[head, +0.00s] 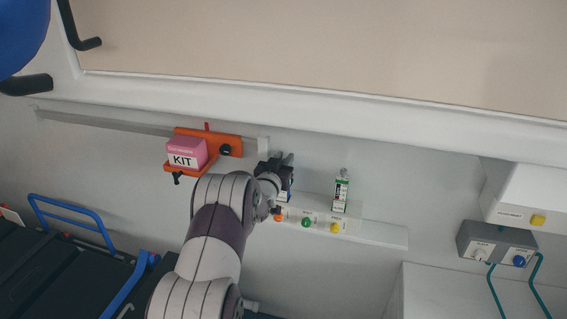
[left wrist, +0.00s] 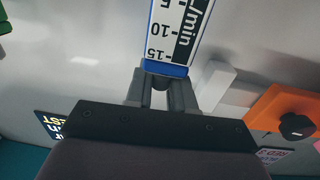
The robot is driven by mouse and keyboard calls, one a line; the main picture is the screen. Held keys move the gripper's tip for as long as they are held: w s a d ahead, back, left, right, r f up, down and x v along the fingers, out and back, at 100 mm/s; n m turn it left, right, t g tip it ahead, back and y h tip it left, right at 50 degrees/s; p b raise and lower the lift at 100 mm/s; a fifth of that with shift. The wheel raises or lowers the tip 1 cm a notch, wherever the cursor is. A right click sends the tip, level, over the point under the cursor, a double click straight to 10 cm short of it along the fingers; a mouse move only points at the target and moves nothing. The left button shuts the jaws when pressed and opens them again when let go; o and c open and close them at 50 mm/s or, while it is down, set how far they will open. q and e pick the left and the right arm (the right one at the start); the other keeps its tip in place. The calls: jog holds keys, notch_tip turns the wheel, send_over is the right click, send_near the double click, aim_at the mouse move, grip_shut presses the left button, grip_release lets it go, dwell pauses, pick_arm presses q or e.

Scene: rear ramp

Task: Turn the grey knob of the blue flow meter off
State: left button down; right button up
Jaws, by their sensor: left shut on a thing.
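The blue flow meter (left wrist: 178,38) fills the top middle of the left wrist view, with a white scale and a blue end edge. In the head view my left gripper and wrist hide most of it. My left gripper (left wrist: 160,95) is at the blue end of the meter, its two dark fingers shut on a small grey part, the grey knob (left wrist: 159,82). The fingers cover most of the knob, so its turn angle cannot be told. In the head view the left gripper (head: 280,172) is at the wall, above the orange outlet (head: 278,218).
A green-marked flow meter (head: 340,192) stands close to the right, above the green (head: 307,222) and yellow (head: 335,227) outlets on a white rail. A pink kit box (head: 186,153) on an orange holder (head: 224,139) is close to the left.

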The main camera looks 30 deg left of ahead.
pick_arm(q)
jog(key=n+y+b, duration=0.1)
jog(key=y+b, duration=0.1)
jog(key=b, duration=0.1)
jog(key=n+g+y+b, duration=0.1)
jog(key=y, duration=0.1)
jog(key=shift+d+f+n+b, duration=0.15)
jog(key=shift+f+n+b, duration=0.15)
jog(key=shift+b, duration=0.1)
jog(key=shift+r+n+g+y, duration=0.15)
jog(key=shift+n+g+y, duration=0.25)
jog(key=shift+y, duration=0.1)
jog(key=shift+w+r+n+g+y, duration=0.1)
jog(key=shift+r+n+g+y, duration=0.2)
jog(key=shift+n+g+y, duration=0.6)
jog(key=n+g+y+p, duration=0.1)
jog(key=n+y+p, duration=0.1)
jog(key=y, duration=0.1)
jog(key=shift+r+g, duration=0.1)
jog(key=shift+g, duration=0.3)
jog(key=shift+n+g+y+p, duration=0.5)
jog(key=shift+n+g+y, duration=0.3)
jog(key=shift+g, duration=0.1)
jog(key=shift+f+g, duration=0.2)
jog(key=shift+g, duration=0.1)
jog(key=c, duration=1.1)
grip_release()
